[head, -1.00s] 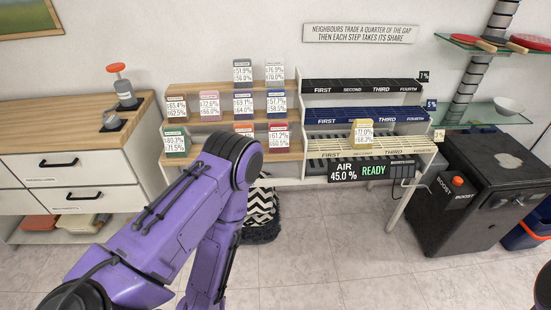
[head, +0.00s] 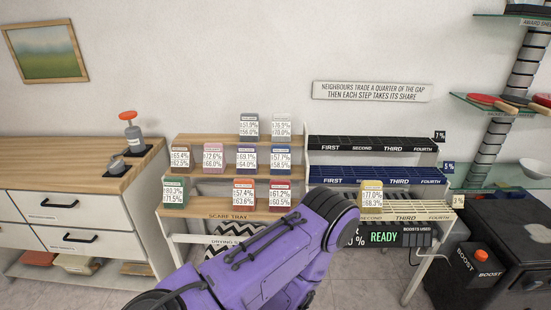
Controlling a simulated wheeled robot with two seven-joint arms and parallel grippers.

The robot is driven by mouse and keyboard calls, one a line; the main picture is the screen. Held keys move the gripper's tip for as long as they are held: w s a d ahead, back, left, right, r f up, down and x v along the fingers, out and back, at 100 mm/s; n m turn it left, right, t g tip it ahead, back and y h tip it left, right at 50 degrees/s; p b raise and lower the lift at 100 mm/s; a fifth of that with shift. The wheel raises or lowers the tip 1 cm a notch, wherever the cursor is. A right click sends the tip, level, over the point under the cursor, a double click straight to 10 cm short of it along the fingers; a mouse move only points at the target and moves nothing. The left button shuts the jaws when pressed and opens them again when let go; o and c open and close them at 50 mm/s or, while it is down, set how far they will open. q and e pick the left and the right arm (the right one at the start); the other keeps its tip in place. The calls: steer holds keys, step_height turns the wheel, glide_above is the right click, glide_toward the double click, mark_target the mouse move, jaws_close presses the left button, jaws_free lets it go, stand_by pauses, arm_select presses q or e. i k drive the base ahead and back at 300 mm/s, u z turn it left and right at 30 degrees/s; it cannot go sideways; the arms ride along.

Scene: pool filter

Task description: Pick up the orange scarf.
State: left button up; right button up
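The orange scarf (head: 244,182) looks like a small upright block with an orange top and a white tag reading 57.4% and 63.6%. It stands on the lowest step of the wooden scarf tray (head: 203,208), just left of the red scarf (head: 280,184). My purple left arm crosses the lower middle of the head view, its bent joint to the right of and below the orange scarf. My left gripper is out of view, and so is my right gripper. Nothing covers the orange scarf.
Other tagged scarves, such as the green one (head: 174,183), fill the stepped tray. A yellow scarf (head: 371,186) stands on the cream step of the rack at right. A drawer cabinet (head: 40,205) is at left, a black boost machine (head: 510,235) at right.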

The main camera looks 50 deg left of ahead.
mark_target(245, 199)
steer(key=u, duration=0.15)
steer(key=i, duration=0.85)
steer(key=u, duration=0.55)
